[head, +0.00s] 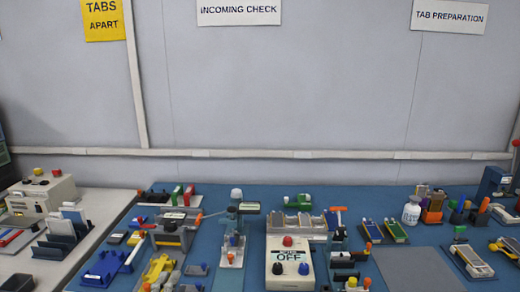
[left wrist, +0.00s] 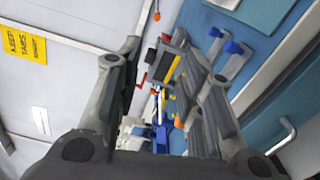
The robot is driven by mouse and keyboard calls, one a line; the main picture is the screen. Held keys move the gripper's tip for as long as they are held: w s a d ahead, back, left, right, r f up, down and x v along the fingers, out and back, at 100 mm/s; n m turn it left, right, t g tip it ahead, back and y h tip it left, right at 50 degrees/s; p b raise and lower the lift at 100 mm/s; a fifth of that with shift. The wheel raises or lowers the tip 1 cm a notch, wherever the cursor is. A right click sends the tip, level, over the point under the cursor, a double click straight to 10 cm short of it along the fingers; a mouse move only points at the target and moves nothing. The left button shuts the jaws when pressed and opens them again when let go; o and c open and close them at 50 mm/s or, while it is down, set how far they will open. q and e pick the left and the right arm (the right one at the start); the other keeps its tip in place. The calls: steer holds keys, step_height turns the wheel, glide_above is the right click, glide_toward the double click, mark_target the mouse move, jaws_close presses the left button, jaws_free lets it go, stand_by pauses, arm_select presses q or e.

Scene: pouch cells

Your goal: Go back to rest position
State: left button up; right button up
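My left gripper (left wrist: 163,62) shows in the left wrist view, its two dark fingers standing well apart. No object is held between them; through the gap I see bench items at a distance. I cannot make out either gripper in the head view, and my right gripper shows in no view. The blue bench mat (head: 232,276) fills the middle and right of the head view.
A white control box (head: 290,258) marked OFF stands at the front middle. A grey plate (head: 418,270) lies bare to its right. A white bottle (head: 411,211), blue racks (head: 102,268) and several small tools crowd the bench. A beige machine (head: 43,194) stands left.

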arm_select(q)
steer(key=s+d+f+m+g+h, duration=0.25)
steer(key=s+f+m+g, duration=0.45)
steer(key=s+f+m, duration=0.45)
steer(key=s+a+f+m+g+y, duration=0.1)
steer(key=s+f+m+g, duration=0.3)
steer(key=s, duration=0.5)
steer(key=s+a+f+m+g+y, duration=0.1)
steer(key=s+m+g+y, duration=0.1)
steer(key=s+m+g, duration=0.5)
steer(key=s+f+t, duration=0.1)
steer(key=s+f, duration=0.1)
steer(key=f, duration=1.1)
steer(key=s+f+t, duration=0.1)
steer(key=s+f, duration=0.1)
steer(key=f, duration=1.1)
steer(key=s+a+f+g, duration=0.1)
steer(key=s+a+f, duration=0.2)
steer(key=s+f, duration=1.2)
steer(key=shift+s+f, duration=0.4)
steer(key=shift+s, duration=0.4)
